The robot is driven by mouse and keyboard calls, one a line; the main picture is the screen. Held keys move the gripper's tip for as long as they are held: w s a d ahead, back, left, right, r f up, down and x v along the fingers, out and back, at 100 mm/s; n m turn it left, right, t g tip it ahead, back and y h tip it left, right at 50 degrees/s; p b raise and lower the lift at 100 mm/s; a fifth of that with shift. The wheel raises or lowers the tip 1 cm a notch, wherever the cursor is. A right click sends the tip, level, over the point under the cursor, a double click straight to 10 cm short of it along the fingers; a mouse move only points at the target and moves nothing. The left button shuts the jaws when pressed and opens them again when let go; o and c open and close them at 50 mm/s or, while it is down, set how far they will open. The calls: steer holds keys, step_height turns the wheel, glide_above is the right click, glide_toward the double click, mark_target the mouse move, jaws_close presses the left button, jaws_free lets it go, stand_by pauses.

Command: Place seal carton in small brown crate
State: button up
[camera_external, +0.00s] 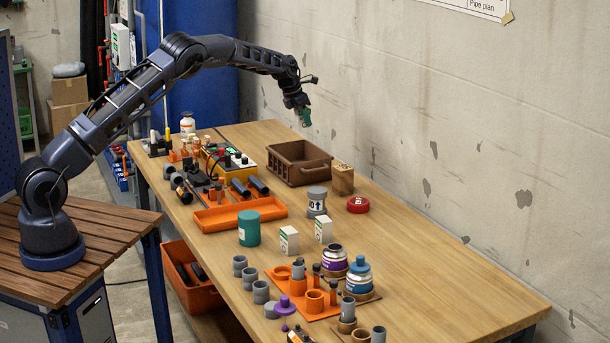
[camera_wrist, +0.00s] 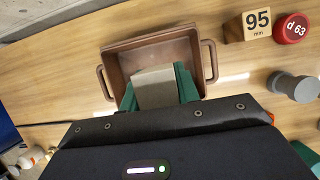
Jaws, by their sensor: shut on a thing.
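My gripper (camera_wrist: 156,91) has green fingers and is shut on a pale, box-shaped carton (camera_wrist: 154,77), held between them in the wrist view. The small brown crate (camera_wrist: 110,68) is behind the carton in that view, with the carton over its opening and hiding part of its floor. In the external view my gripper (camera_external: 304,116) is high above the table, over the far end of the brown crate (camera_external: 295,174). The visible part of the crate's inside looks empty. The held carton is too small to make out clearly in the external view.
A wooden 95 mm block (camera_external: 342,179) and a red d 63 cap (camera_external: 358,204) stand right of the crate. A grey fitting (camera_external: 316,201) is nearby. Two white cartons (camera_external: 289,240) stand mid-table. An orange tray (camera_external: 240,214) lies left. The table's right side is clear.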

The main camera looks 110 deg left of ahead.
step_height(320, 180, down, 18)
steer(key=shift+f, duration=0.1)
stand_by(0.5)
steer(key=o, duration=1)
steer(key=shift+f, duration=0.1)
steer(key=shift+c, duration=0.2)
steer(key=v, duration=1.2)
